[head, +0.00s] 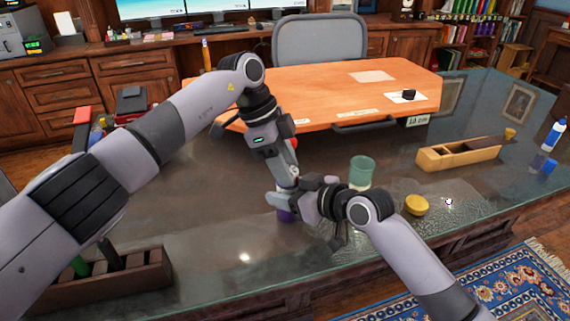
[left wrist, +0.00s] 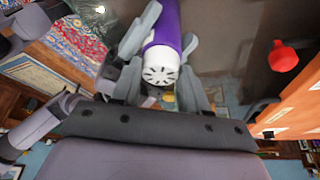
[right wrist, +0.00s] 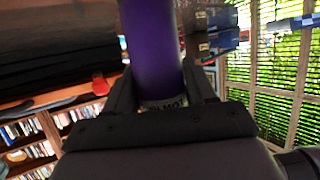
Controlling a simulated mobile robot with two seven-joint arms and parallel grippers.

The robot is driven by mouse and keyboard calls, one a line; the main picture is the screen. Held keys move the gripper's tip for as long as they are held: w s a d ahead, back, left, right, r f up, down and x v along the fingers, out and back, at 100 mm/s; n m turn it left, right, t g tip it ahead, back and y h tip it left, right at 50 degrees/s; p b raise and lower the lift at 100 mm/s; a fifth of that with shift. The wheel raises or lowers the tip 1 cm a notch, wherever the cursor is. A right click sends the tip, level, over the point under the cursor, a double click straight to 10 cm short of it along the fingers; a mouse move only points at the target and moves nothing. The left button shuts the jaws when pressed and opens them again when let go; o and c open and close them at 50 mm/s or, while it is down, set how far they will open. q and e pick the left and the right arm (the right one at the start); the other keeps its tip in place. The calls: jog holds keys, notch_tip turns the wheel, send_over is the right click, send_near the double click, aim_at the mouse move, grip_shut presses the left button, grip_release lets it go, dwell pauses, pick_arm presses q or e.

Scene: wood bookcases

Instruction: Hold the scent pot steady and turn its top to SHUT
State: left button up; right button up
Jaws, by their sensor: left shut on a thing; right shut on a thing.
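The scent pot is a purple cylinder with a white slotted top. In the head view only a bit of its purple body (head: 285,215) shows below my grippers. In the left wrist view the slotted white top (left wrist: 160,70) faces the camera, with the purple body (left wrist: 168,25) beyond. My left gripper (left wrist: 160,85) is shut on the white top. My right gripper (right wrist: 160,85) is shut on the pot, its fingers either side of the purple body (right wrist: 152,45). A white band with dark lettering (right wrist: 165,103) is partly hidden; I cannot read its setting.
A green cup (head: 362,170) and a yellow round thing (head: 416,205) stand right of the grippers on the glass desktop (head: 210,215). A wooden box (head: 460,156) is further right. A dark tray (head: 150,270) lies front left. A red thing (head: 294,143) is close behind my left gripper.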

pick_arm(q)
jog(key=shift+m+g, duration=0.4)
jog(key=shift+m, duration=1.1)
jog(key=o, duration=0.8)
jog(key=shift+r, duration=0.1)
jog(key=shift+n, duration=0.4)
jog(key=shift+n+t, duration=0.5)
jog(key=shift+n, duration=0.6)
jog(key=n+t, duration=0.1)
jog(key=n, duration=0.2)
jog(key=shift+s+n, duration=0.15)
jog(key=shift+n, duration=0.15)
jog(key=v, duration=1.2)
jog(key=shift+s, duration=0.1)
